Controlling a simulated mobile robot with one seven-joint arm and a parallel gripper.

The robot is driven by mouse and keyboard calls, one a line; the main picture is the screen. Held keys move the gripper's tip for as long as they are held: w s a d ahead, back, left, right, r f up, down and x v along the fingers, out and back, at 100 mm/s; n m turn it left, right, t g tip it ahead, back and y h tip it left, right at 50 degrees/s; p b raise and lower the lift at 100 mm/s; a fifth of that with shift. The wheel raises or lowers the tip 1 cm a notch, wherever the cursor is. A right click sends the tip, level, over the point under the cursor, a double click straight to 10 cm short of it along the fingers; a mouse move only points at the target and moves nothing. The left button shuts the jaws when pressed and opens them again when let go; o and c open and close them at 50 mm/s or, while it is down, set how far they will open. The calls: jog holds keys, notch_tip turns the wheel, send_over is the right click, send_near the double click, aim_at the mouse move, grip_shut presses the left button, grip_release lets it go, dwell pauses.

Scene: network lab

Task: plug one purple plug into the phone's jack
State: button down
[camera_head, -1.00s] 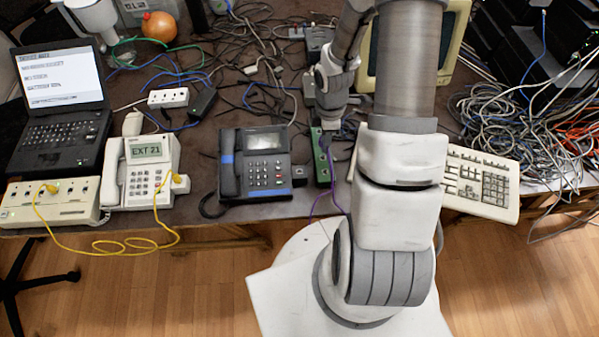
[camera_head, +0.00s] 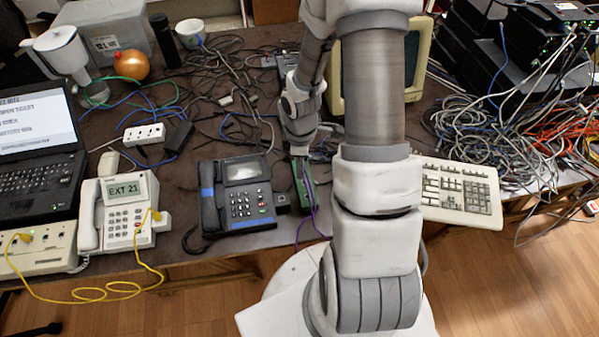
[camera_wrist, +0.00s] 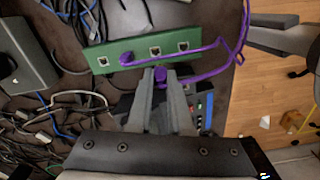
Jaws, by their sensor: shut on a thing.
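The dark desk phone (camera_head: 245,198) with a blue stripe lies on the table, left of my gripper. A small dark block (camera_head: 282,203) sits at its right side; whether its opening is free is too small to tell. My gripper (camera_wrist: 160,78) is shut on a purple plug (camera_wrist: 160,73), beside the green panel's edge. The green panel (camera_head: 304,185) has several square ports and also shows in the wrist view (camera_wrist: 125,50). A purple cable (camera_wrist: 190,47) loops over the panel; it also hangs by the table's front edge (camera_head: 313,208). The phone is partly hidden behind my fingers in the wrist view.
A white phone (camera_head: 125,210) with a yellow cable stands left, beside a laptop (camera_head: 38,150). A white keyboard (camera_head: 455,190) and heaped cables (camera_head: 480,130) lie right. Loose dark cables cover the table behind the phone. A monitor (camera_head: 430,60) stands behind my arm.

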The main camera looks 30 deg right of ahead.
jog(key=a+m+b, duration=0.1)
jog(key=m, duration=0.2)
jog(key=a+r+m+b, duration=0.1)
jog(key=a+m, duration=0.1)
jog(key=m, duration=0.2)
jog(key=s+a+m+b, duration=0.1)
jog(key=a+m, duration=0.1)
jog(key=m, duration=0.2)
jog(key=shift+s+r, duration=0.1)
jog(key=shift+r, duration=0.25)
jog(key=a+m, duration=0.2)
jog(key=m, duration=0.2)
jog(key=b, duration=0.5)
send_over(282, 201)
jog(key=shift+w+d+f, duration=0.1)
jog(key=shift+w+f, duration=0.1)
jog(key=shift+f, duration=0.85)
jog(key=shift+w+f, duration=0.15)
jog(key=shift+f, duration=0.9)
jog(key=c, duration=1.3)
grip_release()
jog(key=shift+c, duration=0.2)
grip_shut()
